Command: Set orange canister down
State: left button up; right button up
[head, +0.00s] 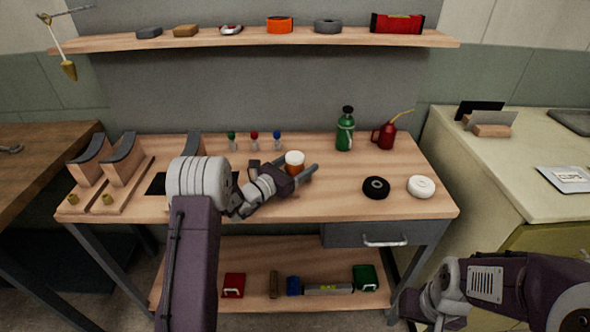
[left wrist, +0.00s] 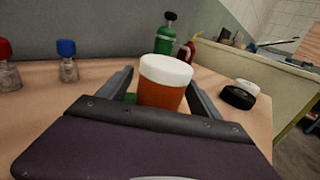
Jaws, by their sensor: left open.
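The orange canister (head: 294,164) with a white lid stands upright on the workbench (head: 330,205), near its middle. My left gripper (head: 308,172) is open at the canister, with one finger on each side of it. In the left wrist view the canister (left wrist: 163,84) shows between the two spread fingers, and its lower part is hidden by the gripper body. Whether a finger touches it I cannot tell. My right arm shows at the lower right of the head view, away from the bench, and its fingertips cannot be made out.
Small bottles with green, red and blue caps (head: 255,141) stand behind the canister. A green bottle (head: 345,132) and a red oil can (head: 385,135) stand at the back right. Black (head: 376,187) and white (head: 421,186) rolls lie right. The bench between canister and rolls is clear.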

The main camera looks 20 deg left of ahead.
pick_arm(q)
jog(key=shift+w+d, duration=0.3)
jog(key=shift+w, duration=0.25)
jog(key=shift+s, duration=0.1)
jog(key=shift+c, duration=0.8)
jog(key=c, duration=1.4)
jog(key=shift+r, duration=0.5)
notch_tip(320, 180, up, 3)
jog(key=shift+a+r+p, duration=0.1)
jog(key=shift+p, duration=0.55)
jog(key=d+r, duration=0.2)
jog(key=d, duration=0.2)
jog(key=s+d+r, duration=0.1)
jog(key=d+r, duration=0.1)
jog(key=d, duration=0.1)
jog(key=s+d+r+p, duration=0.1)
jog(key=d+r, duration=0.1)
jog(key=d, duration=0.2)
jog(key=shift+d+r, duration=0.3)
jog(key=shift+r, duration=0.05)
